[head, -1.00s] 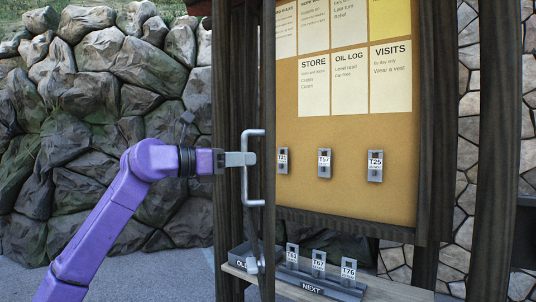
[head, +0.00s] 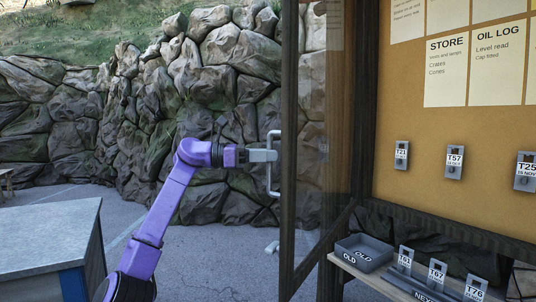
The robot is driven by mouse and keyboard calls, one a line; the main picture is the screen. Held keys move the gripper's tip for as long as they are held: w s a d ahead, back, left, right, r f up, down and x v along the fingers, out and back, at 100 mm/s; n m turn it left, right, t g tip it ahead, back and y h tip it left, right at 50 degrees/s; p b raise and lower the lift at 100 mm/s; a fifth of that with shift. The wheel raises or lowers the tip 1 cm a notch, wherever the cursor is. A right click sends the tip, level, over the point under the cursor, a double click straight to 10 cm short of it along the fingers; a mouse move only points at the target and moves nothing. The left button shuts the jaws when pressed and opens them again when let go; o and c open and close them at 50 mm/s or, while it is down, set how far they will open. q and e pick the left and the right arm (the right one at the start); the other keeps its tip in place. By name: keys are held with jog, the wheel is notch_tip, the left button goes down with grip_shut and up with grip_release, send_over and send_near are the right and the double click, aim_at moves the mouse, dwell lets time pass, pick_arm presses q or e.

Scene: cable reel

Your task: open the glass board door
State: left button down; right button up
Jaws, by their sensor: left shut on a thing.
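The glass board door (head: 312,150) has a dark wooden frame and a clear pane. It stands swung out from the board (head: 408,120), at a wide angle on its left side. A pale metal bar handle (head: 272,166) is fixed on the door's outer face. My left gripper (head: 270,155) is shut on this handle, on its upright part. My purple left arm reaches up from the lower left. My right gripper is not in view.
A shelf (head: 352,270) under the board bears a grey tray marked OLD (head: 364,252) and a rack marked NEXT (head: 415,285) with several tags. Tags T21 (head: 401,155), T57 (head: 454,162) and T25 (head: 526,171) hang on the board. A grey-topped table (head: 45,235) stands at left.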

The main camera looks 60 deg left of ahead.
pick_arm(q)
jog(key=shift+r, duration=0.25)
jog(key=c, duration=1.2)
grip_release()
jog(key=shift+w, duration=0.1)
jog(key=shift+w+d+f, duration=0.15)
jog(key=shift+w+f, duration=0.1)
jog(key=shift+w, duration=0.25)
jog(key=shift+b+v, duration=1.8)
jog(key=shift+v, duration=3.45)
